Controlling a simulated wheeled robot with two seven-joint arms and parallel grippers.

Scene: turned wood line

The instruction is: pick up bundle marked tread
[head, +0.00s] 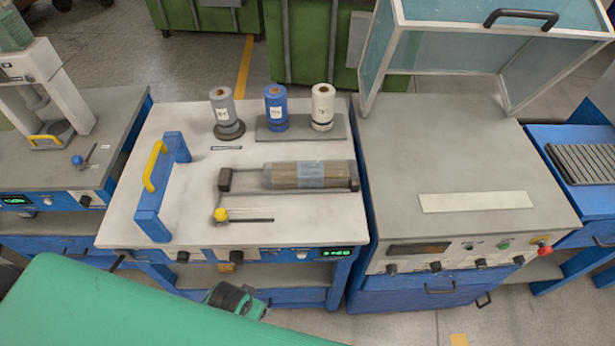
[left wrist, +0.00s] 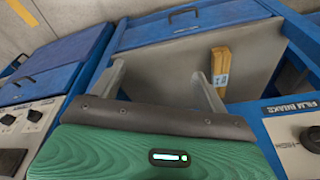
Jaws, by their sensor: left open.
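A small orange-brown wooden bundle (left wrist: 221,70) with a pale label bearing blue print lies on the grey lower shelf in the left wrist view. I cannot read the word on it. In the head view an orange-brown piece, likely the same one (head: 227,267), shows only partly under the front of the middle bench. My left gripper (left wrist: 159,68) is open and empty; the bundle is beyond its right finger, apart from it. In the head view my green left gripper (head: 237,299) is low in front of this bench, fingertips hard to make out. My right gripper is not in view.
A film-wrapped brown piece (head: 305,175) lies on the bench top (head: 300,218). Blue, grey and white rolls (head: 276,107) stand behind it. The bench's front control edge (head: 215,256) overhangs the shelf. A machine with a raised clear hood (head: 450,50) stands at the right.

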